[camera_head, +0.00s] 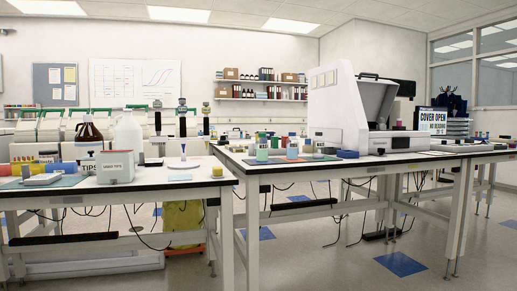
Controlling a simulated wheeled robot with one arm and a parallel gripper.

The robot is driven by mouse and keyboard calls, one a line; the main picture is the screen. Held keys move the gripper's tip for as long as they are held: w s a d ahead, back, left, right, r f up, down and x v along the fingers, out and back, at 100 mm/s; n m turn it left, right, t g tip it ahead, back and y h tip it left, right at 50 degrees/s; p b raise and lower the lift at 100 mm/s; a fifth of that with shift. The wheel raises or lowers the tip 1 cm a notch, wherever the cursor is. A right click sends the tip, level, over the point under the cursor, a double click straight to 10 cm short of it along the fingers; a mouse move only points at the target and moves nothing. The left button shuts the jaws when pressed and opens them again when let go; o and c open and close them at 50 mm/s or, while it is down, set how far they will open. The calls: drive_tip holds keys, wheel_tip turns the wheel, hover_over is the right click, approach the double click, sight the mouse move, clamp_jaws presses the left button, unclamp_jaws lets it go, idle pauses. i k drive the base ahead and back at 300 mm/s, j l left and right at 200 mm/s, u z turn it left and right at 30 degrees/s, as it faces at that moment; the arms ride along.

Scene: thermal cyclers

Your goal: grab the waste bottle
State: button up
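Two large bottles stand upright on the left bench. One is a brown bottle (88,138) with a pale label. The other is a translucent white bottle (128,133) just to its right. I cannot read a waste marking on either, so I cannot tell which is the waste bottle. A grey box (115,168) stands in front of them and hides the lower part of the white bottle. My gripper is not in view.
The left bench (190,176) also carries pipettes on a stand (182,126), a yellow-capped small item (217,171) and a blue mat (68,182). A right bench (335,164) holds a large white machine (345,110). Open floor (330,265) lies in front.

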sight(318, 141)
drive_tip(key=i+j, duration=0.1)
drive_tip(key=i, duration=0.35)
drive_tip(key=i+z, duration=0.1)
drive_tip(key=i, duration=0.35)
